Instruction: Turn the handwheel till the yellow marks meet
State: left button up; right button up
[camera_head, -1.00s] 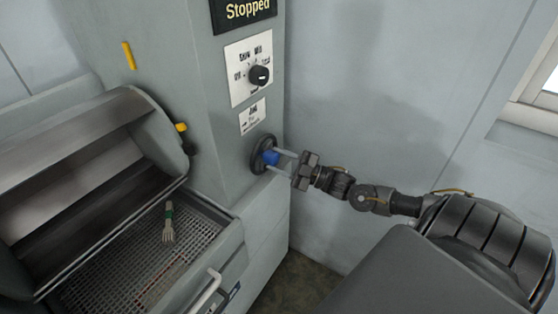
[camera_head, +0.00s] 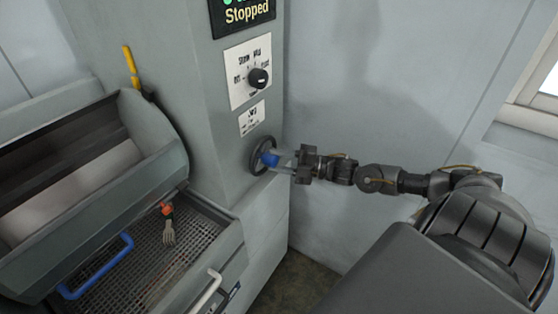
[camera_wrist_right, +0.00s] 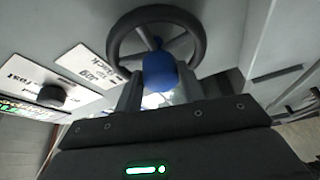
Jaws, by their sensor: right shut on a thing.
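The black spoked handwheel (camera_head: 254,146) sits on the machine's side face, with a blue knob (camera_head: 269,158) on it. My right gripper (camera_head: 278,162) reaches in from the right and is shut on the blue knob. The right wrist view shows the handwheel (camera_wrist_right: 200,36) just ahead and the blue knob (camera_wrist_right: 160,70) between my fingers. One yellow mark (camera_head: 128,57) is on the housing. The other yellow mark (camera_head: 136,82), on the tilting drum (camera_head: 160,130), lies just below it; the two look close to touching and nearly in line. My left gripper is out of view.
A dial (camera_head: 258,78) and a "Stopped" display (camera_head: 243,13) are above the handwheel. A blue handle (camera_head: 126,250) hangs at the drum's front.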

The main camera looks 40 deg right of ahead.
dwell(0.4)
jog(key=o, duration=1)
jog(key=v, duration=1)
jog(key=shift+s+d, duration=0.25)
jog(key=shift+s, duration=0.1)
